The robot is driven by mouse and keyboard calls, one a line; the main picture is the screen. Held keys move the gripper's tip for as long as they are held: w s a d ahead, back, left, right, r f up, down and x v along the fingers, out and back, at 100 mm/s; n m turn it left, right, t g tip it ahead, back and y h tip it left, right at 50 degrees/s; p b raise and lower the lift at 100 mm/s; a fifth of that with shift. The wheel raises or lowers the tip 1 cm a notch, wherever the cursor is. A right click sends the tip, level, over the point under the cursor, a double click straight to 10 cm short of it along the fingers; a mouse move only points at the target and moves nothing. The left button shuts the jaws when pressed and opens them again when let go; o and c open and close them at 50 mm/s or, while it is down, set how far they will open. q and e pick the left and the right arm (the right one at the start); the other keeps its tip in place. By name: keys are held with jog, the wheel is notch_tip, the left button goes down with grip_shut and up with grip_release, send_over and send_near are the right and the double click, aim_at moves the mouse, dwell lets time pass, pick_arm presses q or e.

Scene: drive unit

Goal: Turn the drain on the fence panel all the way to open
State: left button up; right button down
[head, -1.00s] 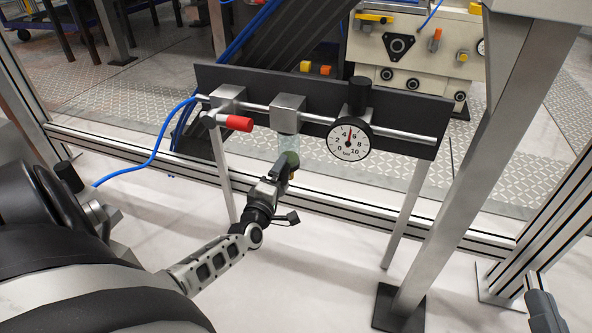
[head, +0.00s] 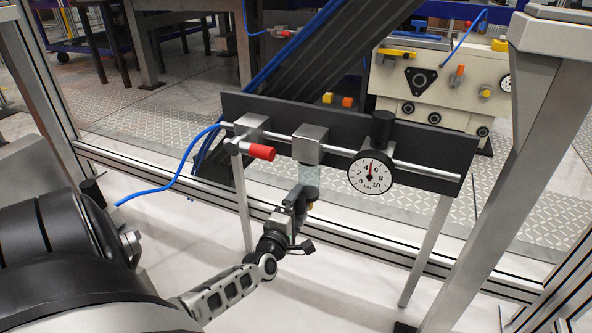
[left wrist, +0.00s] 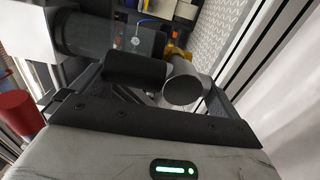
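The fence panel (head: 420,172) is a dark plate carrying a pipe with fittings. A clear bowl (head: 311,178) hangs under the middle grey block (head: 309,145), and the dark drain is at its lower end. My left gripper (head: 302,202) is at the bottom of the bowl and partly hides the drain. In the left wrist view the bowl (left wrist: 88,34) is at upper left. A grey round-ended piece (left wrist: 184,86), apparently part of the drain, lies between the finger sides. Whether the fingers touch or clamp it cannot be told. My right gripper is out of view.
A red-handled valve (head: 260,152) with a blue hose is left of the bowl; the red handle also shows in the left wrist view (left wrist: 18,112). A round pressure gauge (head: 371,172) is to the right. A fence rail (head: 390,250) runs behind and below.

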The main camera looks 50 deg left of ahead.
pick_arm(q)
jog(key=shift+s+r, duration=0.1)
jog(key=shift+s, duration=0.2)
jog(key=p+v, duration=0.4)
jog(key=v, duration=1.1)
jog(key=shift+s+p, duration=0.2)
jog(key=shift+p, duration=0.15)
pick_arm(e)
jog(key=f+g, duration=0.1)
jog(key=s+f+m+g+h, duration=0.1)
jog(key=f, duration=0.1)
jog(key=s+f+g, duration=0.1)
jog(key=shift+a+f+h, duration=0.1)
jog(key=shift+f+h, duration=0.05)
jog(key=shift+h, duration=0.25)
pick_arm(q)
jog(key=shift+d, duration=0.15)
